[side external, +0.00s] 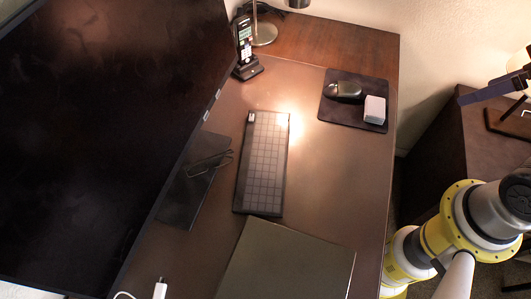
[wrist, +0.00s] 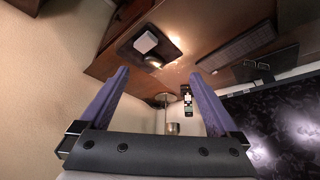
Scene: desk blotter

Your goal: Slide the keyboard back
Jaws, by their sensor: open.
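The keyboard (side external: 263,165) is dark with grey keys and lies flat on the brown desk blotter (side external: 313,185), between the monitor side and the mouse pad. It also shows in the wrist view (wrist: 237,45), upper right. My gripper (side external: 496,92) is at the far right of the side view, off the desk and well apart from the keyboard. In the wrist view its two blue fingers (wrist: 160,95) are spread wide with nothing between them.
A large monitor (side external: 110,120) fills the left. A cordless phone (side external: 245,48) and lamp base (side external: 264,34) stand at the back. A mouse (side external: 343,90) and white box (side external: 374,110) rest on a mouse pad (side external: 330,112). A laptop-like grey panel (side external: 287,265) lies just below the keyboard.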

